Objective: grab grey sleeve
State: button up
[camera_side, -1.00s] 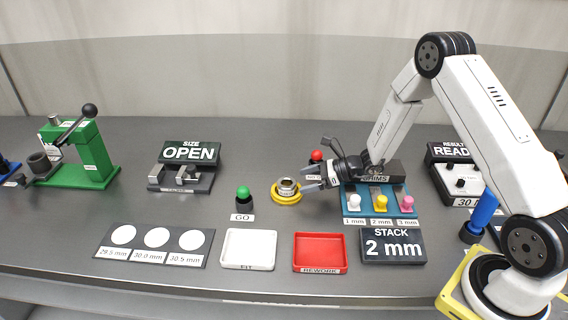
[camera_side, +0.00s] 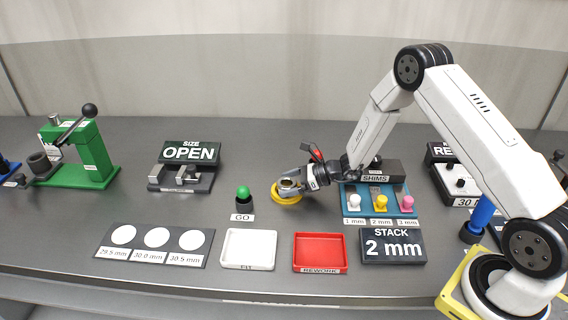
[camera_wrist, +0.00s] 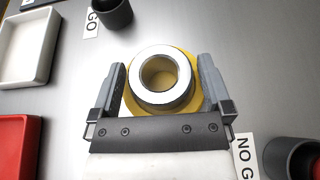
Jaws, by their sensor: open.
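The grey sleeve (camera_wrist: 161,68) is a short ring with a bright top rim and an open bore. It stands upright on a round yellow base (camera_side: 287,199), and in the side view the sleeve (camera_side: 287,184) is partly hidden by my fingers. My gripper (camera_wrist: 161,84) is open, with one finger on each side of the sleeve. In the wrist view a small gap seems to show between the fingers and the sleeve; I cannot tell if either touches. In the side view my gripper (camera_side: 290,183) reaches in from the right, low over the base.
A green-topped GO post (camera_side: 243,194) stands left of the yellow base. A red-topped post (camera_side: 315,153) is close behind my gripper. The shim rack (camera_side: 378,201) is to the right. The white FIT tray (camera_side: 249,231) and red REWORK tray (camera_side: 320,235) lie in front.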

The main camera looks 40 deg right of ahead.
jog(key=shift+c, duration=0.2)
grip_shut()
jog(key=shift+r, duration=0.25)
jog(key=shift+r, duration=0.8)
jog(key=s+r, duration=1.1)
jog(key=s, duration=0.3)
jog(key=shift+a, duration=0.1)
